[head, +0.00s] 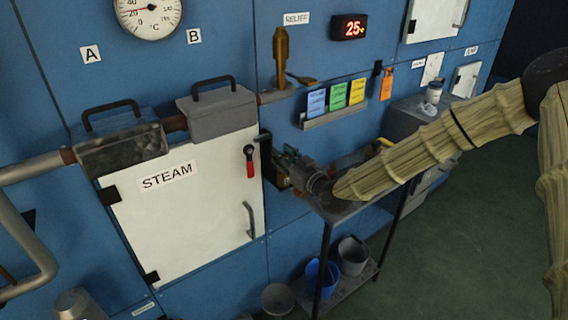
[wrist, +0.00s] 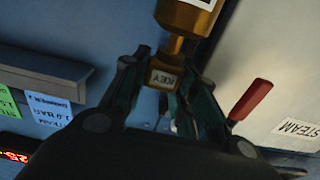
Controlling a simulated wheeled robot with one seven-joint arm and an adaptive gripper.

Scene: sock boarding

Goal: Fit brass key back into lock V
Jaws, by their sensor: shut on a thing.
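My gripper (head: 283,160) is at the blue wall just right of the white STEAM door, and in the wrist view (wrist: 165,72) its fingers are shut on a brass key with a KEY tag (wrist: 164,79). A larger brass body (wrist: 188,17), seemingly the lock, is at the top of the wrist view. A white label on it is cut off by the frame edge, so its letter cannot be read. The key lines up with the narrow brass neck of this body and seems to meet it. How deep the key sits cannot be told. In the head view my gripper hides the key.
A red-handled lever (head: 250,162) on the STEAM door (head: 185,205) is close beside my gripper, and also shows in the wrist view (wrist: 250,99). A card shelf (head: 334,118) is on the wall above right. A dark trolley (head: 338,212) stands below my arm.

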